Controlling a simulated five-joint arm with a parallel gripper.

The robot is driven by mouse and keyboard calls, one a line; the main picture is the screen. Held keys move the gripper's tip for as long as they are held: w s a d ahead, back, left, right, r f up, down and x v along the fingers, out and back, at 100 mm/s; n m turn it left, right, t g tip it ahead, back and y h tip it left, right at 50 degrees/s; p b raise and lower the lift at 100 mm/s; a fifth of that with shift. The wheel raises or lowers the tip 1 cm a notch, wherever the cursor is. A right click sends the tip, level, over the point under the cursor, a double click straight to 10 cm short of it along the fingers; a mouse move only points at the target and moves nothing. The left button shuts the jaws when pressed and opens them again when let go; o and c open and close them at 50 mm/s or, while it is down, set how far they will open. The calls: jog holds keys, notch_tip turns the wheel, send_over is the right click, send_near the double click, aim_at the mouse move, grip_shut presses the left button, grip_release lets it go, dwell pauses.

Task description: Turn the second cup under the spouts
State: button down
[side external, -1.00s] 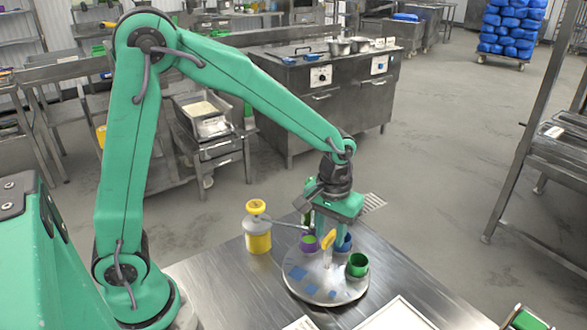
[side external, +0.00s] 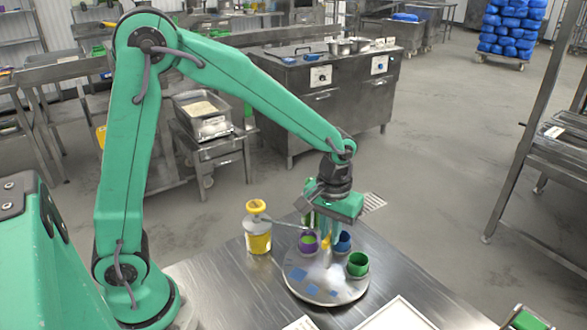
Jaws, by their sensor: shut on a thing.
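A round grey turntable (side external: 335,295) lies on the steel table and carries a purple cup (side external: 308,245), a blue cup (side external: 343,242) and a green cup (side external: 358,264), all upright near its rim. The purple cup has something green-yellow inside. Blue square marks show on the front of the disc. A yellow-topped dispenser (side external: 257,230) stands to the left, its thin spout reaching right toward the purple cup. My gripper (side external: 326,238) points down at the middle of the turntable, shut on a yellow handle (side external: 326,241) there. The fingers hide much of the handle.
The steel table (side external: 215,290) is clear at the left front. A white-edged tray (side external: 396,315) lies at the front, and a green object (side external: 527,320) is at the lower right. Steel counters and a rack stand further off.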

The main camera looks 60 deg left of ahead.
jog(key=shift+n, duration=0.7)
jog(key=shift+r+n, duration=0.1)
jog(key=shift+n, duration=12.8)
jog(key=shift+a+n, duration=0.1)
jog(key=shift+n, duration=0.2)
jog(key=c, duration=1.5)
grip_release()
